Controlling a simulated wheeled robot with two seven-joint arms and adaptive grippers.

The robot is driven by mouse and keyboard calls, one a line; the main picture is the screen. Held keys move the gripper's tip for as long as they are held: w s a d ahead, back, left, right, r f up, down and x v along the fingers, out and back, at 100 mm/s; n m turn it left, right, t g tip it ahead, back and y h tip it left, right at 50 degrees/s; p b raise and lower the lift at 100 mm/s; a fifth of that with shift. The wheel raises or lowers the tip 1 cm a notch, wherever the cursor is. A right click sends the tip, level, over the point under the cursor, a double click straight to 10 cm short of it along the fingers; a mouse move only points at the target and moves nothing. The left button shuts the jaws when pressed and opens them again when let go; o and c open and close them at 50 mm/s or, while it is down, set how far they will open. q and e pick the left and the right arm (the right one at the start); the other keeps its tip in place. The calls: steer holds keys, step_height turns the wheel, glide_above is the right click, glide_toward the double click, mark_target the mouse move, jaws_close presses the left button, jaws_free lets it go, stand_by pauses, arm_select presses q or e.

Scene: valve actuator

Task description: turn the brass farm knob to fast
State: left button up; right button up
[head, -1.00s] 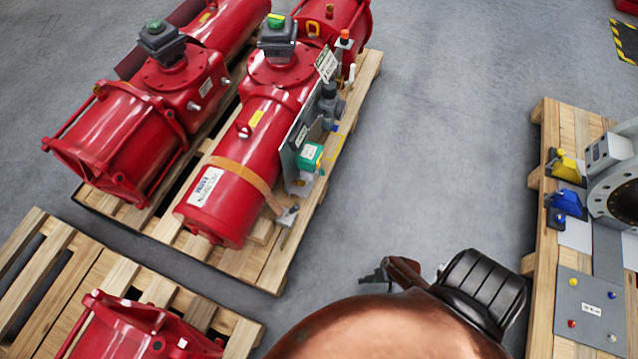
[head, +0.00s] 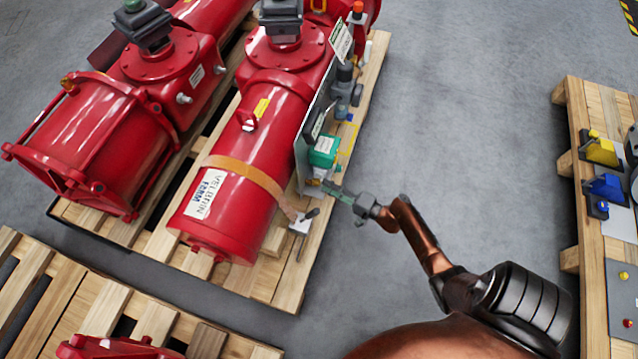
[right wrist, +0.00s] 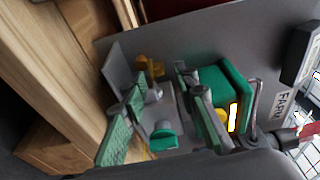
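A red actuator cylinder (head: 235,180) lies on a wooden pallet, with a grey control panel (head: 303,150) on its right side. A green box (head: 325,150) is mounted on this panel and shows large in the right wrist view (right wrist: 228,85). A small brass-yellow knob (right wrist: 151,68) sits on the panel left of the green box. My right gripper (head: 335,186) reaches in from the right, just below the green box. In the right wrist view its fingers (right wrist: 160,82) are apart, with the brass knob just beyond the tips. Contact cannot be told. My left gripper is out of view.
A green knob (right wrist: 163,139) and a label reading FARM (right wrist: 281,105) also show in the right wrist view. Bare grey floor (head: 460,130) separates this pallet from another pallet (head: 590,235) at right.

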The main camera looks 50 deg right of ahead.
mark_target(316, 181)
steer(key=shift+w+a+b, duration=0.15)
steer(key=shift+w, duration=0.65)
steer(key=shift+w+a+b, duration=0.15)
steer(key=shift+w, duration=0.65)
jaws_close()
